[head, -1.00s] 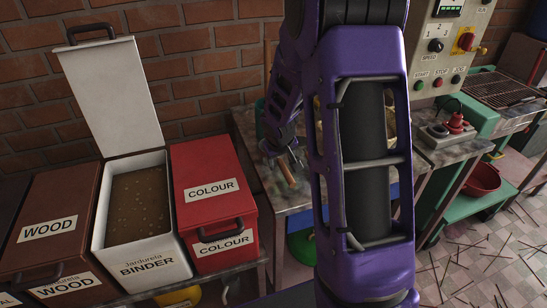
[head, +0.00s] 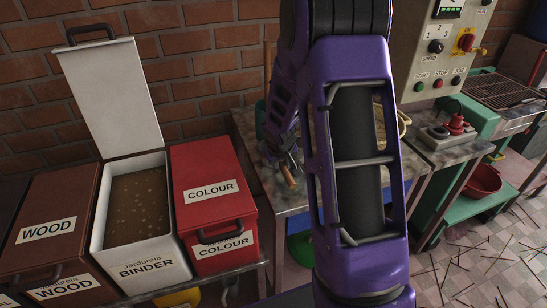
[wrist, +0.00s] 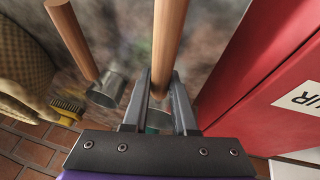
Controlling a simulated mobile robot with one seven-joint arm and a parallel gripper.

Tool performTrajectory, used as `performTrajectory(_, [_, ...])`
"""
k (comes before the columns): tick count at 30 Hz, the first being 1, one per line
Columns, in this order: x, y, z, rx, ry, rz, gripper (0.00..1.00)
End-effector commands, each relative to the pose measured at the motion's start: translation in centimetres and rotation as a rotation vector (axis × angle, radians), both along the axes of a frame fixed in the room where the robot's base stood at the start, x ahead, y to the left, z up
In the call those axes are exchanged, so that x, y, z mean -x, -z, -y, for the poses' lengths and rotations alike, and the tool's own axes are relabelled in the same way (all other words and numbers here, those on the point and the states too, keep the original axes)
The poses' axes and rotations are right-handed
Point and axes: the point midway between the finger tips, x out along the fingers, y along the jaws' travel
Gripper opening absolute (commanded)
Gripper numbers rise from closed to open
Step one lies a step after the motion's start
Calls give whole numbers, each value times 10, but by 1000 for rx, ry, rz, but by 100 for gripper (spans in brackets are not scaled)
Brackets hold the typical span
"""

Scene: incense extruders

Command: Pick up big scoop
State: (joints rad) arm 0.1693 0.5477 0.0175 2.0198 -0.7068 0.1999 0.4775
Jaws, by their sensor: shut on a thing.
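My gripper (wrist: 164,88) is closed around a wooden handle (wrist: 168,38) in the wrist view. The lower end of this tool is mostly hidden between and behind the fingers, so its scoop and size cannot be made out. A second scoop stands apart to the left, with a wooden handle (wrist: 72,35) and a grey metal cup (wrist: 107,88). In the head view, my gripper (head: 287,162) is low at the worktable's left part, with a wooden handle (head: 289,176) at its fingers. My arm hides much of the table.
The red colour bin (head: 210,180) stands close to the left of my gripper; its side fills the right of the wrist view. An open white binder bin (head: 140,262) is farther left. A woven thing (wrist: 22,70) and a yellow brush (wrist: 68,108) lie near the second scoop.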

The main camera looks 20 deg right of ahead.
Motion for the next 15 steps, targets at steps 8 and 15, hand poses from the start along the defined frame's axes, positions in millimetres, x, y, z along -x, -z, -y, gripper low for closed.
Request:
performTrajectory(8, [-1,-4,0,0,0,2,0])
performTrajectory(15, [-1,-46,1,1,2,6,0])
